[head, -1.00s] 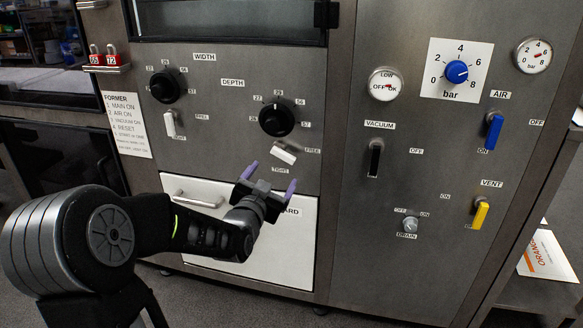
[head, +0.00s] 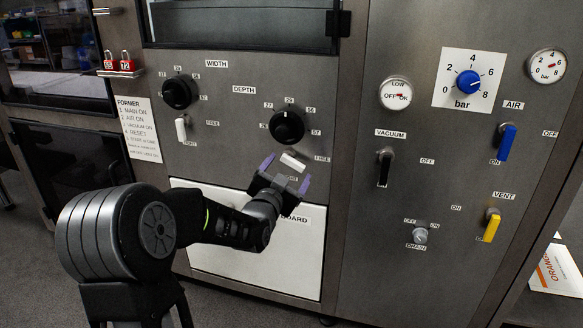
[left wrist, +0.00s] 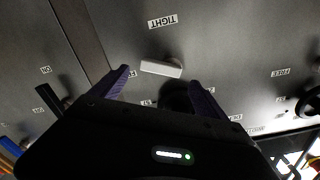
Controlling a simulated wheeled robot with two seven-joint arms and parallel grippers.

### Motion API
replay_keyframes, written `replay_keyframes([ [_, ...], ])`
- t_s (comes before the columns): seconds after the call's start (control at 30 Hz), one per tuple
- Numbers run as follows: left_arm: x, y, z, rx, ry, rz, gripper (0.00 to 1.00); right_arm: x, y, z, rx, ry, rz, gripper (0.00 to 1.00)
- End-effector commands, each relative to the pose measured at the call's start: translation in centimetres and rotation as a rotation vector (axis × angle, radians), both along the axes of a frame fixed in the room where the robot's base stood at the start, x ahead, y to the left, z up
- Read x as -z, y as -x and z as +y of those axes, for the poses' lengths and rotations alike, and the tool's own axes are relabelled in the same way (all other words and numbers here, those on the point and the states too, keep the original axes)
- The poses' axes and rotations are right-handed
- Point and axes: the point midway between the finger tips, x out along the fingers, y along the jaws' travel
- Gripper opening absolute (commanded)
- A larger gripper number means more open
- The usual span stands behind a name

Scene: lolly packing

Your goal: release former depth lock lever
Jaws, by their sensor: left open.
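The white depth lock lever (head: 292,162) sits on the grey panel just below the black depth knob (head: 288,127). It slants down to the right, between the FREE label (head: 322,158) and the TIGHT label, which my gripper partly hides in the head view. My left gripper (head: 286,174) is open just below and in front of the lever, one purple finger to each side. In the left wrist view the lever (left wrist: 160,68) shows between the open fingertips with a gap on both sides, and the TIGHT label (left wrist: 163,21) is clear. My right gripper is not in view.
The white width lock lever (head: 181,129) hangs down at the left below the width knob (head: 177,92). A white drawer front (head: 235,270) lies below my arm. The black vacuum handle (head: 384,168) is to the right, with blue air (head: 507,143) and yellow vent (head: 492,227) handles beyond.

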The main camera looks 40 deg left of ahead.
Motion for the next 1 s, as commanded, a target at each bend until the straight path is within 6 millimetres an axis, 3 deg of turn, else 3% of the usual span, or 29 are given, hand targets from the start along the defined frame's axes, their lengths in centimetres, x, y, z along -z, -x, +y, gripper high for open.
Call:
replay_keyframes([
  [0.23,0.1,-2.9,1.0,0.001,0.000,0.000,0.85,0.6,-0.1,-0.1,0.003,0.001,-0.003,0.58],
  [0.57,0.0,-3.2,1.1,0.001,0.001,0.000,0.85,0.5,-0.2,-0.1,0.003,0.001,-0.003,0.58],
  [1.0,0.0,-3.1,1.1,0.000,0.001,0.000,0.49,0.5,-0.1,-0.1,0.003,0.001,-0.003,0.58],
])
